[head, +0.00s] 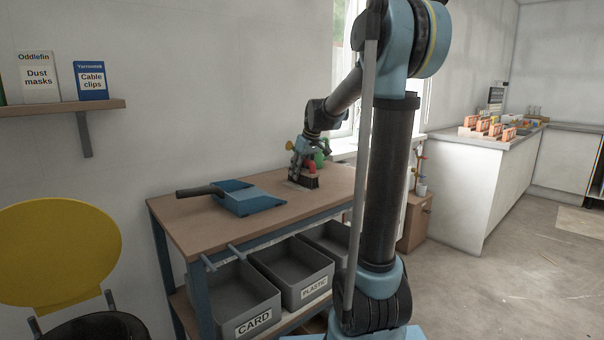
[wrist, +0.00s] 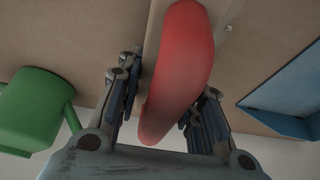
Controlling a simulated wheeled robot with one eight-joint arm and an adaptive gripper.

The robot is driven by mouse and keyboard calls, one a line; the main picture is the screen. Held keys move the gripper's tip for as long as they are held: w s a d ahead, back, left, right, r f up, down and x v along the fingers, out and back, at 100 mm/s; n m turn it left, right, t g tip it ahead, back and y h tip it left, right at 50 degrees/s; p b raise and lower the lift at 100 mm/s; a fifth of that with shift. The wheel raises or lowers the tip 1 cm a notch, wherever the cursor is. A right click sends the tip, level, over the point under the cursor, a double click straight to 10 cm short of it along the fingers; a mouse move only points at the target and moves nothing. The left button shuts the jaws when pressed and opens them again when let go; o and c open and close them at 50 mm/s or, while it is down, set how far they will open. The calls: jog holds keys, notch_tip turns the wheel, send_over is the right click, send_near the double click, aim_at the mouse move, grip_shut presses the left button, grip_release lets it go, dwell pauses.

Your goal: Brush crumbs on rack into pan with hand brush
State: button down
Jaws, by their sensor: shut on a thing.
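My gripper (head: 297,172) is shut on the red handle, with a finger on each side in the wrist view (wrist: 165,95). The blue pan (head: 252,203) lies on the rack top to the left of the brush, its dark handle pointing left. Its edge shows at the right of the wrist view (wrist: 285,105). A tiny pale speck shows in the wrist view; crumbs are not clearly visible.
A green container (wrist: 35,110) stands behind the brush, near the wall. Grey bins, one marked CARD (head: 235,300) and one PLASTIC (head: 292,272), sit on the shelf below. The rack top's front left is clear.

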jog(key=shift+s+a, duration=1.3)
jog(key=shift+a, duration=0.5)
jog(key=shift+s+a, duration=1.3)
jog(key=shift+a, duration=0.45)
jog(key=shift+s+a, duration=1.3)
jog(key=shift+a, duration=0.5)
jog(key=shift+w+d+r, duration=0.15)
jog(key=shift+d+r, duration=0.05)
jog(key=shift+r, duration=0.6)
jog(key=shift+w+d+r, duration=0.15)
jog(key=shift+d+r, duration=0.05)
jog(key=shift+r, duration=0.65)
jog(key=shift+w+d+r, duration=0.15)
jog(key=shift+d+r, duration=0.05)
jog(key=shift+r, duration=0.6)
